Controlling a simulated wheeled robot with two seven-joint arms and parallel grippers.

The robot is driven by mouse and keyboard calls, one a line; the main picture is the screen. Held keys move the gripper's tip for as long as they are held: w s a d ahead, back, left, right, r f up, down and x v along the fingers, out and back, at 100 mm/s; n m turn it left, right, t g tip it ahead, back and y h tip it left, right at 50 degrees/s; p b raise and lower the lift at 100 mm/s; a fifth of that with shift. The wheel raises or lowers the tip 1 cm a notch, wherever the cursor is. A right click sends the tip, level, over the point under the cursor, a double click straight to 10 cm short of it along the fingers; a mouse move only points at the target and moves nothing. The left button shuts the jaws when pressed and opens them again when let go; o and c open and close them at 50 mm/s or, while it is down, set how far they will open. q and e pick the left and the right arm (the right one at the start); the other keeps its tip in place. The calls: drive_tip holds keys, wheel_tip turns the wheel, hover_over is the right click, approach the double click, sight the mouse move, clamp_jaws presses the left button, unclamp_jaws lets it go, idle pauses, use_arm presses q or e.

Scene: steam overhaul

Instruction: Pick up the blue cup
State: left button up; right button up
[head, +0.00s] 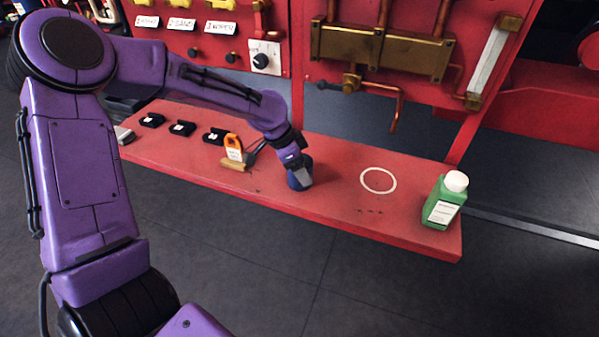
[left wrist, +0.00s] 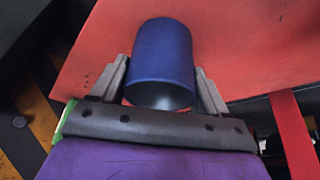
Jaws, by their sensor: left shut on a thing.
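The blue cup (head: 300,177) is at the red bench, left of a white ring mark, and its upper part is hidden by my left gripper (head: 294,164) in the head view. In the left wrist view the blue cup (left wrist: 162,55) sits between the two grey fingers of my left gripper (left wrist: 162,88), one finger on each side. The gripper is shut on the cup. I cannot tell whether the cup touches the bench or is just above it. My right gripper is in neither view.
The red bench (head: 335,208) has a white ring (head: 378,181) painted on it. A green bottle with a white cap (head: 444,203) stands at its right end. Red panels with pipes (head: 384,50) rise behind.

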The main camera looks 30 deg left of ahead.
use_arm(q)
drive_tip(key=shift+r, duration=0.3)
drive_tip(key=s+a+r+p, duration=0.1)
drive_tip(key=s+r+p, duration=1.1)
drive_tip(key=p, duration=0.6)
drive_tip(key=shift+s+a+r+p, duration=0.2)
drive_tip(key=shift+s+p, duration=0.15)
drive_tip(key=shift+s, duration=0.65)
